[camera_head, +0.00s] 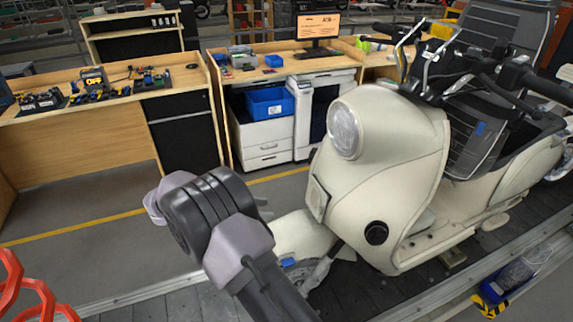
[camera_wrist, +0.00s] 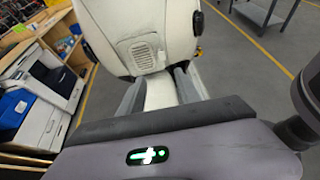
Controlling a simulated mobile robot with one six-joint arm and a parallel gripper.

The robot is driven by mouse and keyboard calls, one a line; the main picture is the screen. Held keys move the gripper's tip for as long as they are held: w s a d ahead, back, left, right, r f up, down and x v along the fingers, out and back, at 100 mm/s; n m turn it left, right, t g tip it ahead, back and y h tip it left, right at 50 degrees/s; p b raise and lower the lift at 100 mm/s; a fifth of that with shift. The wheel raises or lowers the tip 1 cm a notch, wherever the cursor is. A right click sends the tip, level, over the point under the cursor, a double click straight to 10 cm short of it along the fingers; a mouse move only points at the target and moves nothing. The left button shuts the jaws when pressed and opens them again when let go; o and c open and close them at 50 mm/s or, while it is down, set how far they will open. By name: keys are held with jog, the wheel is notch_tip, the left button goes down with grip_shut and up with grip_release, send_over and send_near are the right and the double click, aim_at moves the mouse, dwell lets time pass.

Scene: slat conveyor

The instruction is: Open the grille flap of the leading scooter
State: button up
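The leading scooter (camera_head: 385,150) is cream-coloured and stands upright on the slat conveyor, with its round headlight facing the left. Its grille flap (camera_head: 317,198) is a small pale panel low on the front shield, above the front fender. In the wrist view the slotted grille flap (camera_wrist: 143,53) shows ahead, slightly left of centre, and looks flat against the shield. My gripper (camera_wrist: 158,86) is open and empty, its two grey fingers apart and pointing toward the shield below the flap. In the head view my wrist hides most of the fingers.
The front fender (camera_head: 300,235) is below the flap, close to my gripper. Dark conveyor slats (camera_head: 365,290) run under the scooter. Workbenches (camera_head: 105,120) with tools and a blue bin (camera_head: 270,101) stand behind. The floor between benches and conveyor is clear.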

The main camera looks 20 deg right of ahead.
aim_at(318, 211)
jog(key=b+x, duration=0.1)
jog(key=x, duration=0.4)
jog(key=b+x, duration=0.1)
jog(key=x, duration=0.5)
jog(key=b+x, duration=0.1)
jog(key=x, duration=0.5)
jog(key=shift+s+d+r, duration=0.15)
jog(key=shift+s+d, duration=0.05)
jog(key=shift+d, duration=0.15)
grip_shut()
dwell(0.4)
